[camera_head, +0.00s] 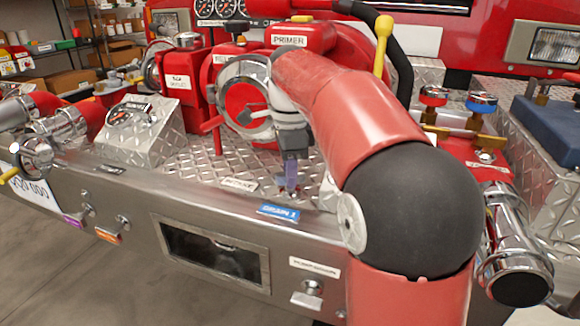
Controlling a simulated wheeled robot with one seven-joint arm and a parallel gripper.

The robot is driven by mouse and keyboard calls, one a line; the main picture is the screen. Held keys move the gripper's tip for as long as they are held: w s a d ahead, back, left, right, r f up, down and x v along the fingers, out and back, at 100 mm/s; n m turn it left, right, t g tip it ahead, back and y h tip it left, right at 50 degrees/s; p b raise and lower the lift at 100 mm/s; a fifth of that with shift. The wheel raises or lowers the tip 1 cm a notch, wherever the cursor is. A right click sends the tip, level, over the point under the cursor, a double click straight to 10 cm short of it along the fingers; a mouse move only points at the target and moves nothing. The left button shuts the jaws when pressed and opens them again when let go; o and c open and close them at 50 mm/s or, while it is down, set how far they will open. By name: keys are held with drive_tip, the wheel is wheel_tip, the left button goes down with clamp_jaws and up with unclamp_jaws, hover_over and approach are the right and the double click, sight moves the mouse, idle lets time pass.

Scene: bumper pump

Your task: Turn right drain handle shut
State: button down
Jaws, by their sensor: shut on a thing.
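My gripper (290,172) points down just behind the front edge of the steel bumper, above a blue label reading DRAIN 1 (279,212). It is shut on the right drain handle (288,191), of which only a small bluish part shows below the fingers. The fingers and my arm hide the rest of the handle, so its exact angle cannot be told.
A red pump with a round chrome-rimmed cap (243,98) stands close behind my gripper. A yellow-topped lever (383,40) rises behind my arm. Red and blue valve knobs (482,102) are at the right. Diamond-plate deck (180,150) lies open at the left.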

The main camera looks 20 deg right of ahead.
drive_tip(key=m, duration=0.5)
drive_tip(key=shift+m, duration=0.4)
idle(0.4)
drive_tip(key=c, duration=1.5)
unclamp_jaws()
